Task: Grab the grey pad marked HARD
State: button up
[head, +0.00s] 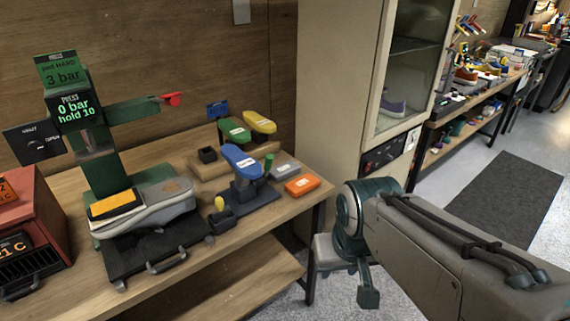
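A small flat grey pad (287,170) lies on the wooden bench near its right end. It has a label too small to read, so I cannot confirm the HARD marking. An orange pad (302,186) with a pale label lies just in front of it. My gripper (367,288) hangs at the end of my arm, past the bench's right edge and lower in the picture than the pads. It is apart from both pads. Its fingers are only partly visible, and whether they are open is unclear.
A blue-topped stand (243,160) is left of the pads, with green and yellow forms behind. A tall cabinet (335,100) stands right of the bench.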

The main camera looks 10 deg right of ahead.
aim_at(281, 172)
jog(key=z, duration=0.4)
jog(key=i, duration=1.2)
jog(key=u, duration=0.25)
